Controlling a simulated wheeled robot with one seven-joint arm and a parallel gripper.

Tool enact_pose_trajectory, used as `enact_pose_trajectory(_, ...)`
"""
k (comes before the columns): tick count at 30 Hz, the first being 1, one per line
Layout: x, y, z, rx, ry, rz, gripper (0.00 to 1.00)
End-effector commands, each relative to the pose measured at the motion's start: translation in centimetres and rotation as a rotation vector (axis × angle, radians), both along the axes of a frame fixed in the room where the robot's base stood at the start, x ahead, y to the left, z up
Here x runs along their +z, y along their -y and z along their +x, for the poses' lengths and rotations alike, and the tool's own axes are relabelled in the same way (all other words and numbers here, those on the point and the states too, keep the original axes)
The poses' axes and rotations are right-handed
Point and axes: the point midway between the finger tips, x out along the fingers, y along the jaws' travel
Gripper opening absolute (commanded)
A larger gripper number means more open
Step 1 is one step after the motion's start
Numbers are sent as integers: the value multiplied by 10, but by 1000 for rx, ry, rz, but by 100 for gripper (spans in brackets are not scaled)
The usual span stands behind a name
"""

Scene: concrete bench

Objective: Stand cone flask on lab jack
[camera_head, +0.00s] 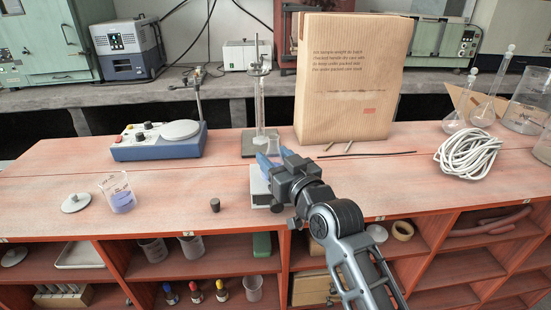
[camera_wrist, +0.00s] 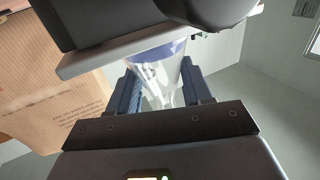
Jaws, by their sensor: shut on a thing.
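The cone flask (camera_wrist: 165,75) is clear with a blue-violet band at its wide end. In the wrist view it shows between the two dark blue fingers of my gripper (camera_wrist: 163,98), which is shut on its narrower part. Its wide end is beside the edge of a pale plate (camera_wrist: 95,58); I cannot tell whether they touch. In the head view my gripper (camera_head: 268,161) is over the pale lab jack (camera_head: 258,182), which stands near the middle of the bench. My gripper and wrist hide part of the jack and most of the flask there.
A stand with a tall cylinder (camera_head: 259,104) is just behind my gripper, and a paper bag (camera_head: 346,85) behind right. A blue stirrer (camera_head: 159,146), a beaker (camera_head: 118,193) and a black stopper (camera_head: 215,205) are left. A white cable coil (camera_head: 467,153) and glassware are right.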

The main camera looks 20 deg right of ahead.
Motion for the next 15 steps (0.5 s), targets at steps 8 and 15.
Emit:
enact_pose_trajectory(8,0,0,0,0,0,0,74)
enact_pose_trajectory(15,0,0,0,0,0,0,75)
